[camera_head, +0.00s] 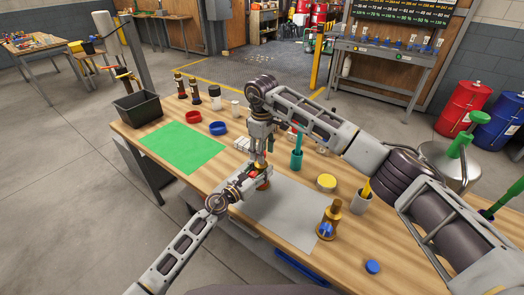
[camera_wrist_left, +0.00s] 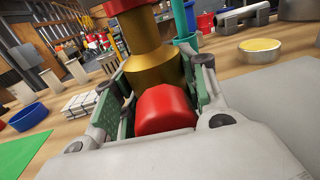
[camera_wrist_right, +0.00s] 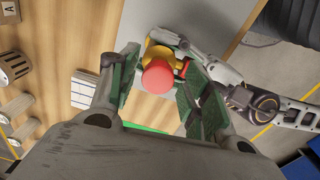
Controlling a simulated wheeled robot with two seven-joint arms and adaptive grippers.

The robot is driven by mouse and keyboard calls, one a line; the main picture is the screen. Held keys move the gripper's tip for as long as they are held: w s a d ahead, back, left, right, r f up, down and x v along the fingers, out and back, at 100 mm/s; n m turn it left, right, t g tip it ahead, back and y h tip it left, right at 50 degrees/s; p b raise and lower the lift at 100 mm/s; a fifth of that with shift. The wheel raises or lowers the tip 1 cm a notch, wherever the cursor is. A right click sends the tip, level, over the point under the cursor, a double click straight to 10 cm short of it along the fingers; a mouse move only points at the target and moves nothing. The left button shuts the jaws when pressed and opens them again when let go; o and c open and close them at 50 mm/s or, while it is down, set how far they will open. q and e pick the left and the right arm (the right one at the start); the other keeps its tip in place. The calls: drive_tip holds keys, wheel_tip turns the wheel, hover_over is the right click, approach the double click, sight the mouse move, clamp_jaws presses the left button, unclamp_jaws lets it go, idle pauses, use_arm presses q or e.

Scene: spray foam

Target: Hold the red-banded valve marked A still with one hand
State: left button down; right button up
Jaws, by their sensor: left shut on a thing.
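The red-banded brass valve (camera_head: 265,184) stands at the far left edge of the grey mat (camera_head: 290,218). In the left wrist view its brass body (camera_wrist_left: 152,68) rises between my left fingers, with a red knob (camera_wrist_left: 166,108) facing the camera. My left gripper (camera_head: 259,176) is shut on the valve's body from the left. My right gripper (camera_head: 261,157) points down above the valve. In the right wrist view its fingers (camera_wrist_right: 160,62) are apart on both sides of the valve's red top (camera_wrist_right: 157,77); contact cannot be told. No letter on the valve is readable.
A brass valve with a blue part (camera_head: 328,222) stands on the mat's right edge. Nearby are a teal holder (camera_head: 296,160), a yellow-topped tin (camera_head: 327,182) and a cup (camera_head: 360,203). The green mat (camera_head: 183,147) is clear; a black bin (camera_head: 137,107) stands behind it.

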idle(0.3)
drive_tip(key=shift+r, duration=2.2)
drive_tip(key=shift+r, duration=0.1)
drive_tip(key=shift+c, duration=0.3)
